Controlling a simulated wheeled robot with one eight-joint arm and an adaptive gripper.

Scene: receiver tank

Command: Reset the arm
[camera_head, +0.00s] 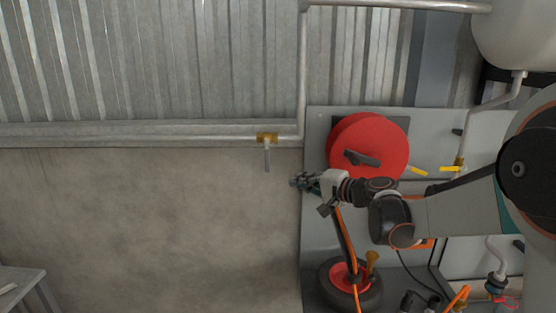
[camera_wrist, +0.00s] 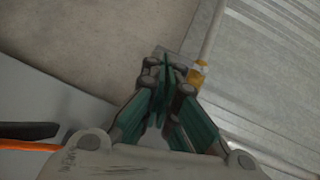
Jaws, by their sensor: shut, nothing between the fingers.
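My gripper (camera_head: 297,181) is at the end of my arm, which reaches in from the right in the head view. It points left, in front of the left edge of the grey panel. In the wrist view my gripper (camera_wrist: 166,68) has its green fingers together, with nothing held between them. A brass valve with a lever (camera_head: 267,138) sits on the wall pipe, up and left of my gripper. The valve also shows in the wrist view (camera_wrist: 198,72), just beyond and right of the fingertips.
A red disc (camera_head: 368,140) is on the grey panel (camera_head: 313,235), above my gripper. A wheel with a red hub (camera_head: 349,288) is below my arm. A white tank (camera_head: 518,32) is at upper right. A table (camera_head: 22,284) stands at lower left. The concrete wall (camera_head: 150,215) between is bare.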

